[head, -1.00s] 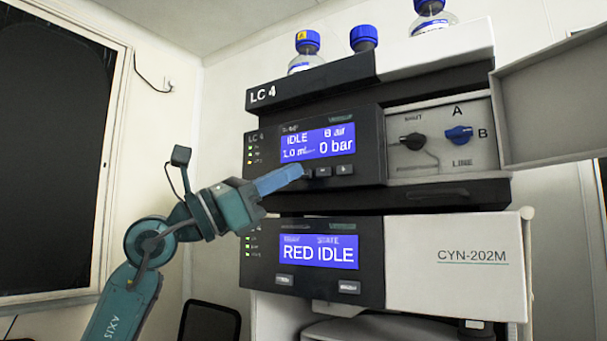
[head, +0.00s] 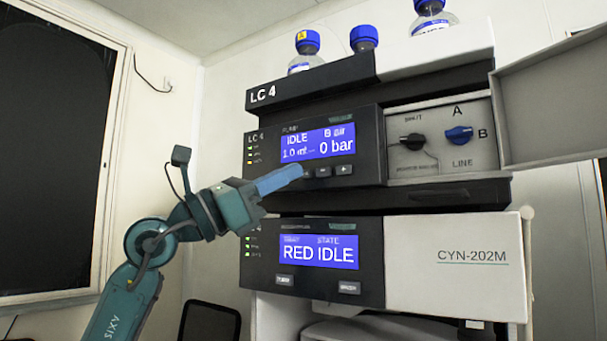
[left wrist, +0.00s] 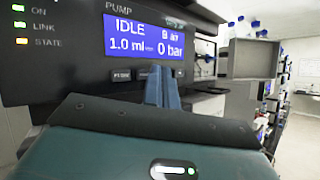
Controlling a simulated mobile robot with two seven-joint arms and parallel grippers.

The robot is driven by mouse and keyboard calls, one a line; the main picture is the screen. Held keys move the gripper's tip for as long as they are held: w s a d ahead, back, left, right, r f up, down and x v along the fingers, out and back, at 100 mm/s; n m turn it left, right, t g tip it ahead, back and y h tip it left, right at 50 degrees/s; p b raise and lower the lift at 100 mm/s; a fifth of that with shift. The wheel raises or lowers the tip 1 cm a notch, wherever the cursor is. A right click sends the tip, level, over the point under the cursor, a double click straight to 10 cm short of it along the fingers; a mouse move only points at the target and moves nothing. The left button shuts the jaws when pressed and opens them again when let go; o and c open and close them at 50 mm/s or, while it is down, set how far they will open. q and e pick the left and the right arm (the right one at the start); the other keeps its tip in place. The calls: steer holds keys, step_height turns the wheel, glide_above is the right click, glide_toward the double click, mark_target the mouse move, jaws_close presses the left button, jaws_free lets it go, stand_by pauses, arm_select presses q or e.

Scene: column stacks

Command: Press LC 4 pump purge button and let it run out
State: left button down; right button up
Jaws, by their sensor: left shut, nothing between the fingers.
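The LC 4 pump module (head: 262,165) is the upper dark panel of the stack. Its blue display (head: 318,143) reads IDLE, B air, 1.0 ml and 0 bar. A row of small buttons (head: 333,171) sits below the display; the leftmost is largely hidden by my fingers in the head view. In the left wrist view a purge button (left wrist: 121,75) shows left of my fingers. My left gripper (head: 297,172) is shut and empty, its blue fingertips at the left end of the button row. I cannot tell whether they touch. My right gripper is not in view.
Below is a second module (head: 262,262) reading RED IDLE, with its own buttons. Right of the pump panel are a black knob (head: 412,141) and a blue A/B knob (head: 458,134). An open door (head: 550,100) juts out at right. Blue-capped bottles (head: 306,50) stand on top.

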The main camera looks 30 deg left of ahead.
arm_select(q)
steer(key=shift+w, duration=0.15)
steer(key=shift+w, duration=0.25)
steer(key=shift+w+p, duration=0.4)
stand_by(0.5)
steer(key=shift+s, duration=0.1)
stand_by(0.3)
steer(key=shift+s+b, duration=0.35)
steer(key=shift+s, duration=0.4)
